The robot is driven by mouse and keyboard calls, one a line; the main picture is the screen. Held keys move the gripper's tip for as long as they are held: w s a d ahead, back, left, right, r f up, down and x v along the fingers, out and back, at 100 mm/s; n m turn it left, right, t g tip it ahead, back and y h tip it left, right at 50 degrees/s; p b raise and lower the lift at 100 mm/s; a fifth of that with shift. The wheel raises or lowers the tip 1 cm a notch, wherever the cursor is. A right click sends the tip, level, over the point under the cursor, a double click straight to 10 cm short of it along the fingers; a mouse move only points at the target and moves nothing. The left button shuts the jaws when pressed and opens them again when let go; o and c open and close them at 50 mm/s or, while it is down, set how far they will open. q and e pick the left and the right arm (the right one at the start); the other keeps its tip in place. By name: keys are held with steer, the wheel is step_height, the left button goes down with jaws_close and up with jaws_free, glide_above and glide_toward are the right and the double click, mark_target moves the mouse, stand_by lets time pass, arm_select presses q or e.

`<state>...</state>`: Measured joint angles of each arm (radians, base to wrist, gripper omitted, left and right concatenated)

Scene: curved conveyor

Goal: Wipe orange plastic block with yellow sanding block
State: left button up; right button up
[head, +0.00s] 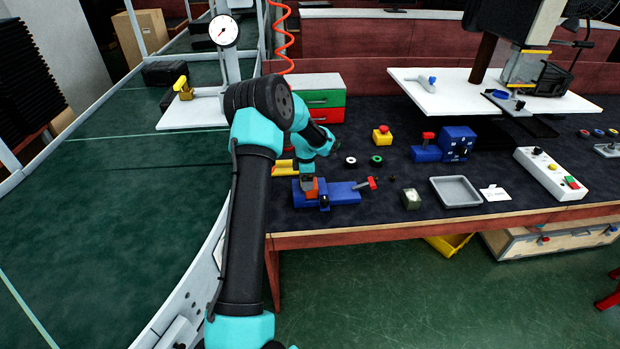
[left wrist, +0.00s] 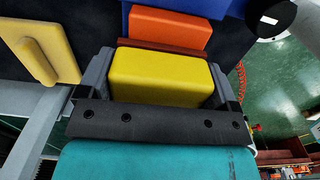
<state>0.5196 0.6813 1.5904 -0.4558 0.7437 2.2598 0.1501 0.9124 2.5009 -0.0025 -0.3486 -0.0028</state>
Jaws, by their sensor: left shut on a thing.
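The yellow sanding block (left wrist: 160,78) fills the middle of the left wrist view, with a reddish-brown layer along its far edge. My left gripper (left wrist: 157,80) is shut on it, one finger at each side. The orange plastic block (left wrist: 170,29) lies just beyond the sanding block; whether they touch I cannot tell. In the head view the orange block (head: 313,191) is at the blue vise (head: 343,194), largely covered by my left gripper (head: 307,180). The sanding block is hard to make out there. My right gripper is not in view.
A yellow handled tool (left wrist: 45,52) lies beside my left gripper. A red and green drawer box (head: 322,98) stands behind the vise.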

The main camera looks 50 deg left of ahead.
arm_select(q)
steer(key=shift+s+a, duration=0.5)
steer(key=shift+s, duration=0.15)
steer(key=shift+w+r, duration=0.1)
steer(key=shift+r, duration=4)
steer(key=shift+d, duration=0.1)
